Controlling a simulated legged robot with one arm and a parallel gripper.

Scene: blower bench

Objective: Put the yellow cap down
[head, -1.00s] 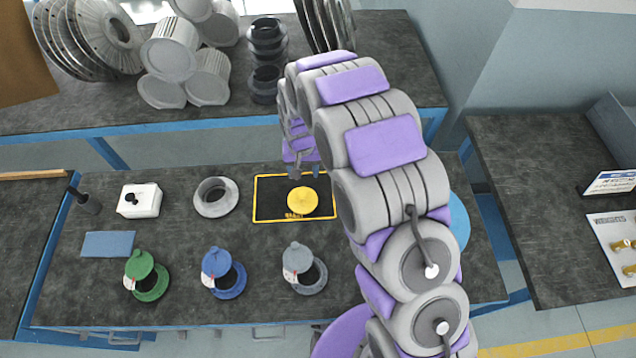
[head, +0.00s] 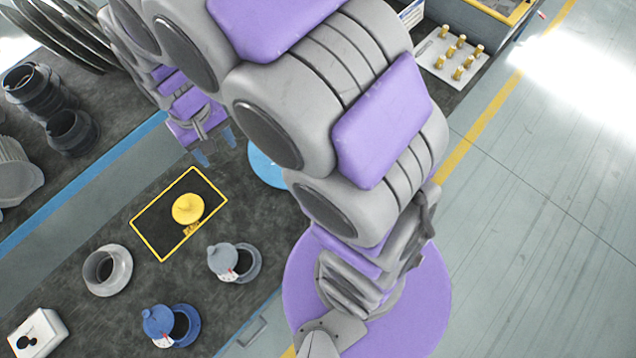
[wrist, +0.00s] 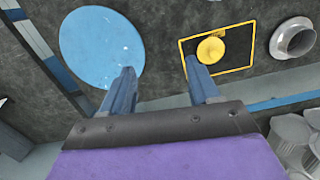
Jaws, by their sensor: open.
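The yellow cap (head: 187,208) lies on the black mat with a yellow border (head: 150,238) on the bench. It also shows in the wrist view (wrist: 211,50), inside the yellow outline. My gripper (head: 215,150) is open and empty, above the bench beyond the mat and apart from the cap. In the wrist view my gripper's two fingers (wrist: 160,82) stand wide apart with nothing between them, and the cap lies just past the right fingertip.
A blue disc (head: 266,165) lies beside the mat, also in the wrist view (wrist: 102,48). A grey ring (head: 107,270), a grey flanged part (head: 234,262), a blue one (head: 171,326) and a white box (head: 37,335) stand nearby. Black fittings (head: 50,108) stand on the back bench.

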